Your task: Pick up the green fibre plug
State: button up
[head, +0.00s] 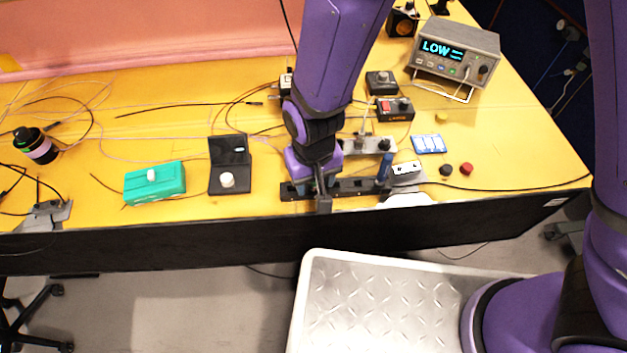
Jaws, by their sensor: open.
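I cannot make out a green fibre plug in the head view; it may be hidden behind my arm or too small to tell. My gripper (322,203) points down over the front edge of the yellow bench (140,130), at the dark rail (352,187). It is open, and I see nothing held in it. My purple arm hides part of the bench behind it. The only clearly green thing is a teal box (155,184) with a white knob on top, well to the left of my gripper.
A black open case (230,165) stands left of my gripper. To the right are a metal plate (368,146), a blue-and-white card (428,144), black and red caps (466,169) and a meter reading LOW (455,52). Loose fibres and cables cross the bench's left side.

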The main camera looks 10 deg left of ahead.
jog(key=shift+c, duration=0.5)
grip_shut()
jog(key=shift+r, duration=0.1)
